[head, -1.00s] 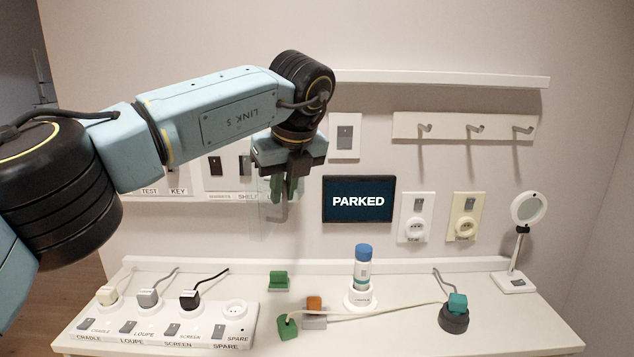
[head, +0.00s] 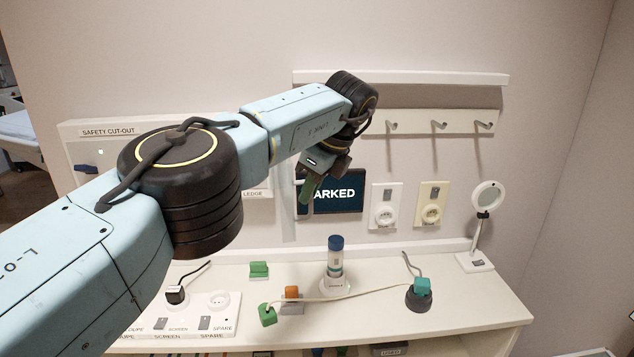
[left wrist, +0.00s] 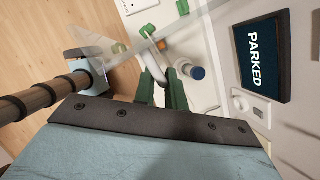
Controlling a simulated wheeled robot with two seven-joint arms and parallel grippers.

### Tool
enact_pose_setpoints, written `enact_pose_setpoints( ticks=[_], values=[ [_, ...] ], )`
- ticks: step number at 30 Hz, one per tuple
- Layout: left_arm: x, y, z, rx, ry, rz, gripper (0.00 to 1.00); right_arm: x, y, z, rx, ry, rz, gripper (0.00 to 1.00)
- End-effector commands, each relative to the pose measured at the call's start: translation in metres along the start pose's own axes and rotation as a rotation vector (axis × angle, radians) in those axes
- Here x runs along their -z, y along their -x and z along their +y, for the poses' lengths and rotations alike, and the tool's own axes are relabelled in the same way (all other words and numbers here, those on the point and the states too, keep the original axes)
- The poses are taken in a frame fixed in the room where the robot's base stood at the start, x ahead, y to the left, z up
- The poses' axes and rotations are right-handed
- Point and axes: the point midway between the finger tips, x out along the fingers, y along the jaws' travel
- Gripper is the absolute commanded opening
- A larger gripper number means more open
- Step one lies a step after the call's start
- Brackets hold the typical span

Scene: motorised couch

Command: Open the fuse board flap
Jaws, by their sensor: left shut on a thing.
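The fuse board flap (head: 288,215) is a clear panel, seen nearly edge-on in the head view, standing out from the wall left of the PARKED screen. My left gripper (head: 306,190) has green fingers and is shut on the handle, in front of the screen's left edge. In the left wrist view its fingers (left wrist: 160,85) are on either side of the handle's end. The switches behind the flap are mostly hidden by my left arm. My right gripper is out of view.
A SAFETY CUT-OUT panel (head: 108,131) is on the wall at left. The PARKED screen (head: 340,198) is close behind the gripper. On the counter (head: 450,310) below stand a blue-capped bottle (head: 335,262), a green block (head: 259,269), a corded plug (head: 422,287) and a magnifier lamp (head: 487,200).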

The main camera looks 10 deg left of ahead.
Motion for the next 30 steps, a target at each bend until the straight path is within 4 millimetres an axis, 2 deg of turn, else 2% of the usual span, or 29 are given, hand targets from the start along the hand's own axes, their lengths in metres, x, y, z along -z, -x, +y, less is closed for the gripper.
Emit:
enact_pose_setpoints(
  ticks=[1, 16, 17, 20, 30],
  values=[
    [-0.009, 0.0037, -0.0012, 0.005, 0.017, -0.012, 0.0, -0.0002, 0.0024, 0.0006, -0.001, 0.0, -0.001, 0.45],
    [-0.0105, 0.0017, -0.001, 0.0, 0.026, -0.013, 0.0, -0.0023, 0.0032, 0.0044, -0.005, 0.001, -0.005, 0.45],
    [-0.0105, 0.0017, -0.001, 0.0, 0.026, -0.013, 0.16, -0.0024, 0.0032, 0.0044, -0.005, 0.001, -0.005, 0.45],
    [-0.01, 0.0016, -0.0009, -0.001, 0.025, -0.012, 0.29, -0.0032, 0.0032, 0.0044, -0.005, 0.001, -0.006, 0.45],
    [-0.0058, 0.0002, -0.0007, -0.003, 0.019, -0.008, 0.31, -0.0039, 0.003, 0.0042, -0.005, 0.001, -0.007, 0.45]
  ],
)
